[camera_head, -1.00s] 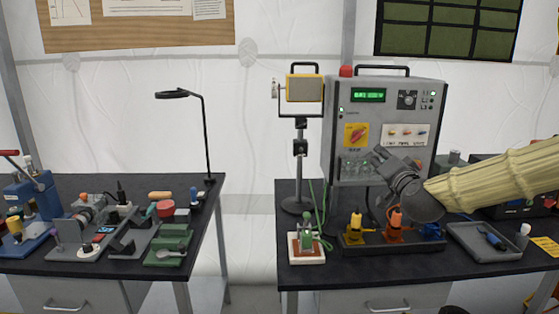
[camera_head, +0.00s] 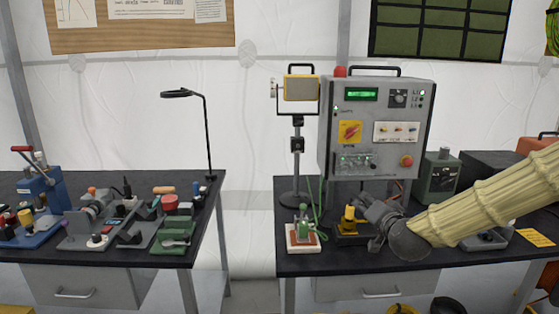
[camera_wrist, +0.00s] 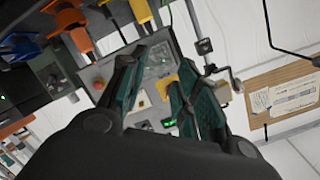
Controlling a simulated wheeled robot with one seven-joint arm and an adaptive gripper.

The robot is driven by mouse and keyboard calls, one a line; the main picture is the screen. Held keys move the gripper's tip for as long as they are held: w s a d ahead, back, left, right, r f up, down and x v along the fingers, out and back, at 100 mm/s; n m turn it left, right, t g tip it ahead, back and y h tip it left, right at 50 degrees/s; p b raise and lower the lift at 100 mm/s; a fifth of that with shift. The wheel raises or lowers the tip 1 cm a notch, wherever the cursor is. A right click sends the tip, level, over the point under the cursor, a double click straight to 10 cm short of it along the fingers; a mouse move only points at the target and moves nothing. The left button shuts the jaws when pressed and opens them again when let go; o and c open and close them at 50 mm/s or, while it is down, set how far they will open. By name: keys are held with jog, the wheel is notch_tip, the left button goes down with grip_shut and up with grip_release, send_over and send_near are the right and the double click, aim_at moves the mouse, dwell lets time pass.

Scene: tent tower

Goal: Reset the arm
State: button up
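My gripper (camera_head: 366,212) is low over the right bench, at the end of my cream-sleeved arm, in front of the connector holder. In the wrist view my gripper (camera_wrist: 170,52) has its two teal-padded fingers apart with nothing visible between them. The yellow connector (camera_head: 349,218) stands just left of my gripper; I cannot tell if they touch. The orange connector (camera_wrist: 70,25) and blue connector (camera_wrist: 20,46) show in the wrist view; my gripper and arm hide them in the head view.
The grey control box (camera_head: 420,135) stands behind my gripper. A lamp stand (camera_head: 296,160) and a green-topped block (camera_head: 302,236) are to its left. A grey tray (camera_head: 486,240) lies right, partly behind my arm. A cluttered second bench (camera_head: 185,262) stands left, across a gap.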

jog(key=s+a+f+n+g, duration=0.1)
jog(key=s+f+g, duration=0.2)
jog(key=s+f, duration=0.55)
jog(key=s+a+f+n+g+p, duration=0.1)
jog(key=s+a+f+g, duration=0.15)
jog(key=f, duration=1.05)
jog(key=s+f+n+g, duration=0.2)
jog(key=s+f, duration=0.5)
jog(key=f, duration=0.4)
jog(key=s+f+n+g, duration=0.1)
jog(key=s+f, duration=0.4)
jog(key=s, duration=0.5)
jog(key=s+d+f+n+g+h, duration=0.1)
jog(key=s+f+g, duration=0.3)
jog(key=s, duration=0.7)
jog(key=s+f+g, duration=0.3)
jog(key=s+f, duration=0.4)
jog(key=s, duration=0.3)
jog(key=shift+s+d+f+n+p, duration=0.25)
jog(key=shift+s+f+n+p, duration=0.1)
jog(key=shift+n+p, duration=0.1)
